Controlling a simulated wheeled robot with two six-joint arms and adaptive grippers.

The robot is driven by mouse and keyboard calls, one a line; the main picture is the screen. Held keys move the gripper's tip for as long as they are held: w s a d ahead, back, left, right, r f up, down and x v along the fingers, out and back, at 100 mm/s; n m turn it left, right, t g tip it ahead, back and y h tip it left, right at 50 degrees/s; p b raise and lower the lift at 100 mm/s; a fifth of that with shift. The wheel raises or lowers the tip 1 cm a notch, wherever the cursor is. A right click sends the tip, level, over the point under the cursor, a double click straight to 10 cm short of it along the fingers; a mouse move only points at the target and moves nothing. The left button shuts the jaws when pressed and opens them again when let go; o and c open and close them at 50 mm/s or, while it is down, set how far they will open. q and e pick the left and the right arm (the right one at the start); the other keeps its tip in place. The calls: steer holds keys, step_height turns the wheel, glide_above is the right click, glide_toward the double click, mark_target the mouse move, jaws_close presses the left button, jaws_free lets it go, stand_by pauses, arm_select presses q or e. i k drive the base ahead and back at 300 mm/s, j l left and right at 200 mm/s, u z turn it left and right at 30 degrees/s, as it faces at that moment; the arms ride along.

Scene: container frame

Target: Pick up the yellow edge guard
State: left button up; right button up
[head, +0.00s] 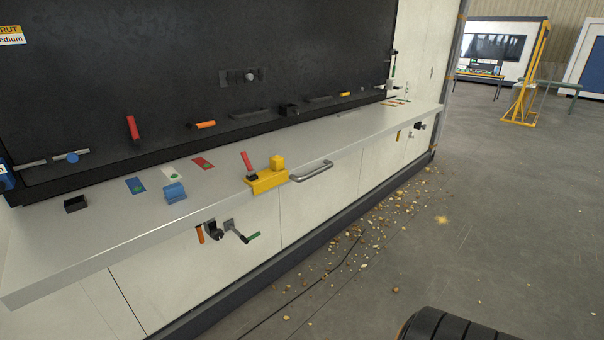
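A yellow edge guard (267,182) sits over the front edge of the grey counter, near the middle of the head view. Its front face hangs down over the edge. A small yellow block (277,162) stands at its right end, and a red-handled piece with a dark base (247,164) stands at its left end. I cannot tell whether these two rest on the guard or just behind it. Neither of my grippers is in view.
The counter (110,245) holds a blue block (175,193), a small black box (75,204) and coloured cards. A metal handle (311,172) is right of the guard. Debris (375,225) litters the floor; open floor lies right.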

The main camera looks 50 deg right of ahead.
mark_target(277, 175)
steer(key=z, duration=1.25)
